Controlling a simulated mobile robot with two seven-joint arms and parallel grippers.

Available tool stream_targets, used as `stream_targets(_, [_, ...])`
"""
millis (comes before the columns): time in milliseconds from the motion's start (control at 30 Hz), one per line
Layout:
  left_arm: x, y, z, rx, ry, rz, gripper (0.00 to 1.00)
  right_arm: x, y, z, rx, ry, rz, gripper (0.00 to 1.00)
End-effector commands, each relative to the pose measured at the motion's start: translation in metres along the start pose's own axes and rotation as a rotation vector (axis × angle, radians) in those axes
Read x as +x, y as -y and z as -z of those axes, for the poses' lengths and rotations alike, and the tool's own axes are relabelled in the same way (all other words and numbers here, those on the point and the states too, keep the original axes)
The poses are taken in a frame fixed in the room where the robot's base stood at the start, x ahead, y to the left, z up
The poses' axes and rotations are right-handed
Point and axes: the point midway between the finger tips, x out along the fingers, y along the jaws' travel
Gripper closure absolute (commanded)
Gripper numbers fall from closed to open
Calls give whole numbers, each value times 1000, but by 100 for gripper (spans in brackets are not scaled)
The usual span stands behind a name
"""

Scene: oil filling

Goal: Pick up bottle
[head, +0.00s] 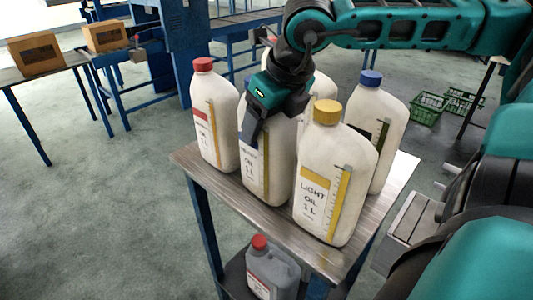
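Several large off-white oil bottles stand upright and close together on a small table (190,158). The front right bottle (318,220) has a yellow cap and a "LIGHT OIL 1L" label. The left bottle (208,135) has a red cap. The bottle between them (262,185) has an oil label; its cap is hidden by my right gripper (252,135). This gripper points down at that bottle's top, with one dark finger showing in front of its shoulder. I cannot tell whether it grips. My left gripper is not in view.
A blue-capped bottle (372,115) stands at the back right, beside the others. A grey red-capped can (272,272) sits on the lower shelf. Boxes (36,54) rest on a far bench. Green crates (428,108) lie on the floor. The floor at left is clear.

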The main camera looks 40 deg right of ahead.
Motion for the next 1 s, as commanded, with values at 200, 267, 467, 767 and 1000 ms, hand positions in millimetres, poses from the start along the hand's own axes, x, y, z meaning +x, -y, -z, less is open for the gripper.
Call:
stream_targets(200, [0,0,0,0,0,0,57,0,0,0,0,0,0,52])
stream_targets(267, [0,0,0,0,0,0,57,0,0,0,0,0,0,57])
stream_targets(467, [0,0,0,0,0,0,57,0,0,0,0,0,0,76])
stream_targets(767, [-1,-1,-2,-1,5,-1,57,0,0,0,1,-1,0,100])
stream_targets(1000, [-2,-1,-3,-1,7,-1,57,-2,0,-2,0,6,0,100])
